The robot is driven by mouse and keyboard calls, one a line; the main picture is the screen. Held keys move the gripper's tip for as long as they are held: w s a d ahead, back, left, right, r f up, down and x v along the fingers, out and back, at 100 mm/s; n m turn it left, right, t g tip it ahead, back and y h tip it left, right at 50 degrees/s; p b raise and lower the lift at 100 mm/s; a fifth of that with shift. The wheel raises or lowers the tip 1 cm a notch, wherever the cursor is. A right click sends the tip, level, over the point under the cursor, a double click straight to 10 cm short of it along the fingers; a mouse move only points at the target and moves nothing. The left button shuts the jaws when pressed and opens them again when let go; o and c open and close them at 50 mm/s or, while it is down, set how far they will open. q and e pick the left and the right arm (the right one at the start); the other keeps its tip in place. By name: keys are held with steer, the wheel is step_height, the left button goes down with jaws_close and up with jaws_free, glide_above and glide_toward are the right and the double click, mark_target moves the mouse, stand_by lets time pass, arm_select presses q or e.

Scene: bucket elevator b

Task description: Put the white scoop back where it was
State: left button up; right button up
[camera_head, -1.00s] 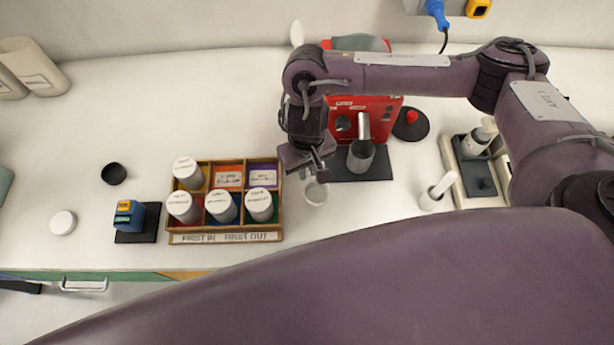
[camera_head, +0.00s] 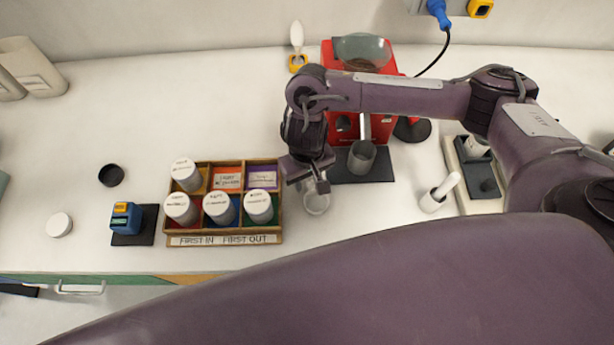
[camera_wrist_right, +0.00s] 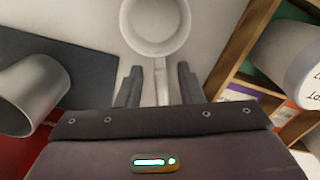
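The white scoop (camera_head: 316,202) lies on the white bench just right of the wooden jar box. In the right wrist view its round bowl (camera_wrist_right: 155,24) is ahead of the fingers, and its thin handle runs back between them. My right gripper (camera_head: 318,181) is over the handle side of the scoop. In the wrist view its two dark fingers (camera_wrist_right: 159,86) are open, with a gap on each side of the handle. The handle's rear end is hidden by the gripper body. My left gripper is not in view.
The wooden box (camera_head: 223,239) holds several white-lidded jars. A red machine (camera_head: 378,130) with a metal cup (camera_head: 361,156) on a dark mat stands behind. A white mortar and pestle (camera_head: 434,200) is at right. A white spoon-shaped item (camera_head: 297,36) stands in a yellow holder (camera_head: 298,62).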

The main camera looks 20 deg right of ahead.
step_height(320, 180, up, 12)
steer(key=p, duration=0.2)
steer(key=shift+r, duration=0.15)
steer(key=shift+w, duration=0.1)
stand_by(0.8)
